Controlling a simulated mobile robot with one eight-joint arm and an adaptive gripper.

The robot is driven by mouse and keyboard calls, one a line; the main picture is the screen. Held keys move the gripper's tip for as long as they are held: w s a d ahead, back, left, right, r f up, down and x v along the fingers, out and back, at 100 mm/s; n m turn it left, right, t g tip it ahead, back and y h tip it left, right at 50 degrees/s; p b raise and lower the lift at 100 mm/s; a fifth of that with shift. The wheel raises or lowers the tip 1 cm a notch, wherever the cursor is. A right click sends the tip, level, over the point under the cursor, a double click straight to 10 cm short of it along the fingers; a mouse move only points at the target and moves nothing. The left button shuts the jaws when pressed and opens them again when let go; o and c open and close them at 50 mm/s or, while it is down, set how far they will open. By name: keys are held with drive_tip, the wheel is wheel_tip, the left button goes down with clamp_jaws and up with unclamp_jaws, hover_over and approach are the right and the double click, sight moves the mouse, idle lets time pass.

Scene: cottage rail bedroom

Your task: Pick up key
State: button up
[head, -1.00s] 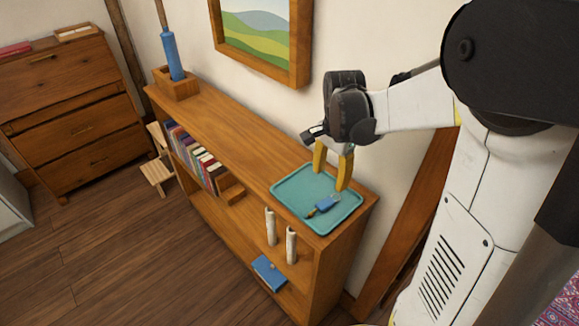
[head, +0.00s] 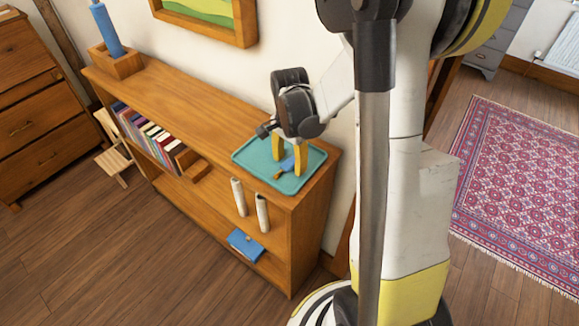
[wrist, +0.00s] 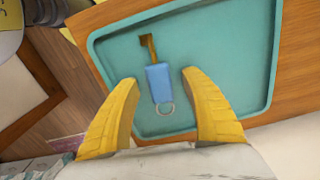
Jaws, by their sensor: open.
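The key (wrist: 157,80) has a blue body, a brass-coloured bit at one end and a metal ring at the other. It lies on a teal tray (wrist: 225,38) on top of the wooden shelf. In the wrist view it lies between and just beyond the two yellow fingers of my gripper (wrist: 159,90), with its ring toward the gripper. My gripper is open and empty, with a gap on both sides of the key. In the head view my gripper (head: 288,160) points down over the tray (head: 255,158), and the key (head: 286,165) is partly hidden behind a finger.
The wooden shelf (head: 185,95) stands against the wall under a framed picture (head: 215,18). A wooden box holding a blue object (head: 107,30) is at its far end. Books (head: 150,135), two white cylinders (head: 239,197) and a blue book (head: 245,244) are on lower levels.

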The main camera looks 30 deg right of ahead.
sight(292, 163)
drive_tip(key=shift+r, duration=0.1)
drive_tip(key=shift+c, duration=0.4)
drive_tip(key=c, duration=1.1)
drive_tip(key=shift+r, duration=0.15)
clamp_jaws()
drive_tip(key=shift+r, duration=0.25)
drive_tip(key=r+p, duration=0.1)
drive_tip(key=r, duration=0.1)
drive_tip(key=r+p, duration=0.1)
drive_tip(key=r, duration=0.1)
drive_tip(key=shift+s+d, duration=0.2)
drive_tip(key=s+d+r+p, duration=0.2)
drive_tip(key=s+d+r, duration=0.4)
drive_tip(key=d, duration=0.3)
drive_tip(key=shift+d, duration=0.15)
